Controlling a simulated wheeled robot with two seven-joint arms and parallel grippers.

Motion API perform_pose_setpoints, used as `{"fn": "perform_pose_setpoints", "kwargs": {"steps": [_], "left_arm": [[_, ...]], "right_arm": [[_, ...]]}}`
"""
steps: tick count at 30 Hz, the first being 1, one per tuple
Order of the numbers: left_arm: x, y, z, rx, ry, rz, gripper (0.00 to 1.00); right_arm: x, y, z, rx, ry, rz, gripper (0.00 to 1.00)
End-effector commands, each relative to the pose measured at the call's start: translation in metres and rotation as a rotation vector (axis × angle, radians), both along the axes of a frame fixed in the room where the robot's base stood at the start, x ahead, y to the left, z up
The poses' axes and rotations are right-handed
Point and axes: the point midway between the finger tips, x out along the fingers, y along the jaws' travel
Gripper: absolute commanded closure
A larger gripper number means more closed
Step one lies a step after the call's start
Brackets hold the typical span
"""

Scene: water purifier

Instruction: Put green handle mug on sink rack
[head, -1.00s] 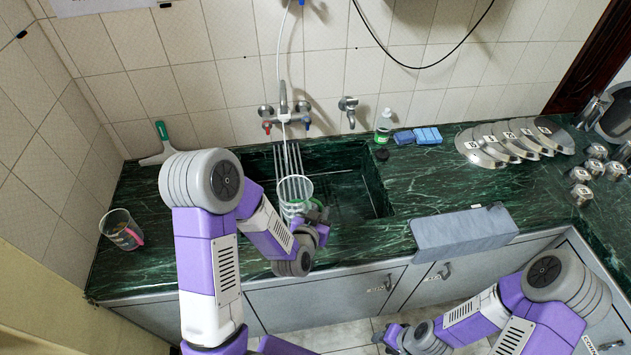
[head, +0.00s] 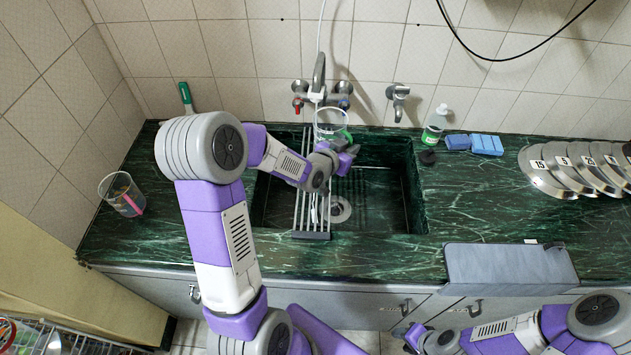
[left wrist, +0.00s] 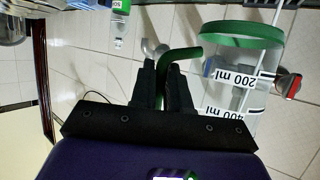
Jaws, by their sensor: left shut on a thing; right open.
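The clear mug with the green handle and green rim band (head: 331,124) is in front of the taps, by the far end of the sink rack. My left gripper (head: 343,160) is shut on its handle. The left wrist view shows the dark fingers (left wrist: 168,88) around the green handle (left wrist: 182,54) and the clear body with volume marks (left wrist: 240,75). The sink rack (head: 311,235), a strip of metal bars, spans the sink front to back; my left wrist hides part of it. Whether the mug touches anything below is unclear. My right gripper (head: 408,334) is open and empty before the cabinets.
The taps (head: 319,92) are close behind the mug. A pink-handled mug (head: 122,195) stands on the left counter. A soap bottle (head: 434,125), blue sponges (head: 474,143) and several lids (head: 560,170) are on the right. The sink (head: 385,200) is open right of the rack.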

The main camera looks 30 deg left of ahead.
Motion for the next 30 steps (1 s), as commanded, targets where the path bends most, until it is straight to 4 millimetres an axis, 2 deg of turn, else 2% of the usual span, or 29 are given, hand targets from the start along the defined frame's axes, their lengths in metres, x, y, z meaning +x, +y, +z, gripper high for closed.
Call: {"fn": "perform_pose_setpoints", "kwargs": {"steps": [1, 3, 7, 15, 22, 27, 30], "left_arm": [[0.002, 0.017, -0.006, 0.004, -0.004, 0.009, 1.00], [0.002, 0.032, -0.006, 0.003, -0.001, 0.014, 1.00], [0.001, 0.047, -0.008, -0.002, 0.002, 0.021, 1.00], [0.001, 0.048, -0.054, -0.004, 0.005, 0.020, 1.00], [0.001, 0.048, -0.072, -0.003, 0.004, 0.020, 1.00], [0.001, 0.048, -0.097, -0.003, 0.005, 0.021, 1.00], [0.001, 0.048, -0.104, -0.002, 0.003, 0.021, 1.00]], "right_arm": [[0.001, 0.000, -0.015, 0.000, -0.001, 0.000, 0.57], [0.001, 0.000, -0.021, 0.000, -0.002, -0.001, 0.57], [0.001, 0.000, -0.027, 0.000, -0.002, 0.000, 0.57], [0.001, 0.000, -0.038, 0.000, -0.002, 0.000, 0.57], [0.001, 0.000, -0.042, 0.000, -0.002, 0.000, 0.57], [0.001, 0.000, -0.048, 0.000, -0.002, 0.000, 0.57], [0.001, 0.000, -0.049, 0.000, -0.002, 0.000, 0.57]]}}
